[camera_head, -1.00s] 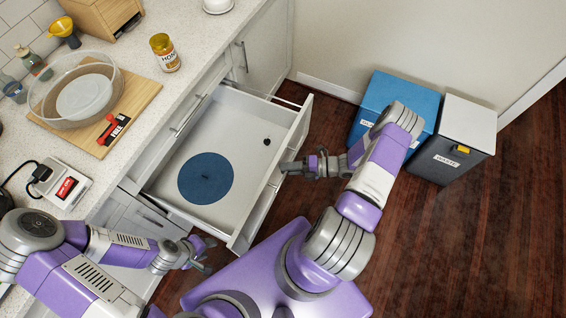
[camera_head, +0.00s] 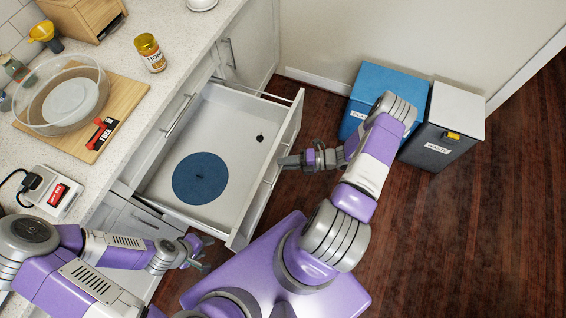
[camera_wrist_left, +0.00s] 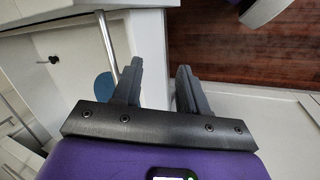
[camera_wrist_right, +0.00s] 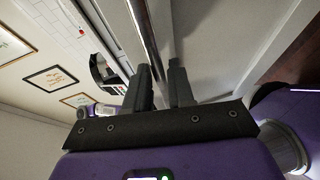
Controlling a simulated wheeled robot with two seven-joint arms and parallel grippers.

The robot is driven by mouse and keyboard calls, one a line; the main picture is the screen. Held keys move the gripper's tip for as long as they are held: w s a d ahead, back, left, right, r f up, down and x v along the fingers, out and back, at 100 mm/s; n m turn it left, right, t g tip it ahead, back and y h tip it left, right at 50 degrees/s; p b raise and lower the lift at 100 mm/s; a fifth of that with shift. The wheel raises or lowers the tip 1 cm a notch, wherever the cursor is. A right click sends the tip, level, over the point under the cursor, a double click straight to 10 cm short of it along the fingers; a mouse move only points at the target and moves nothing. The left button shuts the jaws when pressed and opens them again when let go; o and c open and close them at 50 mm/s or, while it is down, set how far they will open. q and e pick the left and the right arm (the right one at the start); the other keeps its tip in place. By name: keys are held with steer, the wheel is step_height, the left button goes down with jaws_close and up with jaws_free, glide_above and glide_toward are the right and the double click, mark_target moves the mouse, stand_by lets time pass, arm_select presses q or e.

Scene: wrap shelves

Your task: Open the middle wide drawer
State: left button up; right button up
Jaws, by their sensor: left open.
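The wide white drawer (camera_head: 222,118) is pulled well out of the cabinet under the counter. A blue disc (camera_head: 200,178) and a small black item lie on its floor. My right gripper (camera_head: 284,162) is at the outer face of the drawer front. In the right wrist view, its fingers (camera_wrist_right: 161,72) are close together, with the metal bar handle (camera_wrist_right: 145,35) running between them. My left gripper (camera_head: 205,255) is open near the drawer front's near corner. In the left wrist view, its fingers (camera_wrist_left: 158,68) are apart and a metal bar (camera_wrist_left: 108,45) passes beside the left finger.
A blue bin (camera_head: 395,80) and a grey waste bin (camera_head: 440,125) stand by the wall beyond my right arm. The counter holds a honey jar (camera_head: 150,52), a glass bowl (camera_head: 62,95) and a cutting board (camera_head: 125,110). The wood floor at the right is clear.

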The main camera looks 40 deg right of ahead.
steer(key=v, duration=0.6)
steer(key=shift+s+d, duration=0.2)
steer(key=shift+d, duration=0.05)
